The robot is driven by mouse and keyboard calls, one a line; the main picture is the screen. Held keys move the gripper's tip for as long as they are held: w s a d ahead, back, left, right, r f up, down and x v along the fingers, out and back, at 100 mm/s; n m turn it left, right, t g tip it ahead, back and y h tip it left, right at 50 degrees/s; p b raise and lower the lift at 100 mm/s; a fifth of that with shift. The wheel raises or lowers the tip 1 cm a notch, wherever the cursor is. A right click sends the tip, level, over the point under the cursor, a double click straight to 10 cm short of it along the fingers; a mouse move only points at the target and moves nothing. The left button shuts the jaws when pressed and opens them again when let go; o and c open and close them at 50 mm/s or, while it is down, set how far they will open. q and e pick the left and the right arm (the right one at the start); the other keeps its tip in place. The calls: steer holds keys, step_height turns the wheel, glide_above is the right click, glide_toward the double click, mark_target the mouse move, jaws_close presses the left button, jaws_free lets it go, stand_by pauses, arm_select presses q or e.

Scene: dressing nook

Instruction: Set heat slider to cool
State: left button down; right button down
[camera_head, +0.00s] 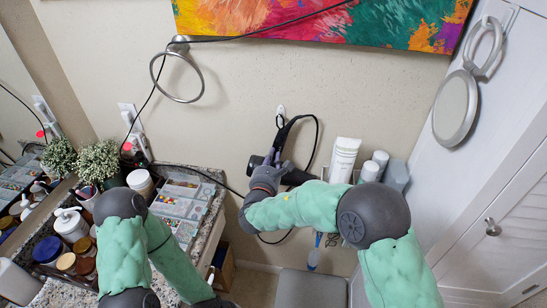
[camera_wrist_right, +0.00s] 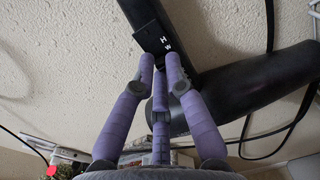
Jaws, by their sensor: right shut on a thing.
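A black hair dryer (camera_head: 297,177) hangs on the wall by the grey wall hook, with its handle up. In the right wrist view the hair dryer (camera_wrist_right: 255,82) shows its barrel to the right and its handle (camera_wrist_right: 146,28) running up, with white letters H and W on it. My right gripper (camera_head: 272,163) is at the hair dryer. The heat slider is hidden by the fingertips. My left arm is at the lower left; its gripper is out of view.
A white tube (camera_head: 344,158) and small white bottles (camera_head: 375,166) stand right of the hair dryer. A counter at the left holds an organiser tray (camera_head: 186,196), a plant (camera_head: 98,160) and jars. A round mirror (camera_head: 456,108) hangs at the right. Black cords cross the wall.

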steer(key=shift+f, duration=0.2)
steer(key=c, duration=1.3)
jaws_free()
steer(key=shift+s+a, duration=0.1)
steer(key=shift+s, duration=0.05)
steer(key=v, duration=1.1)
steer(key=shift+s, duration=0.4)
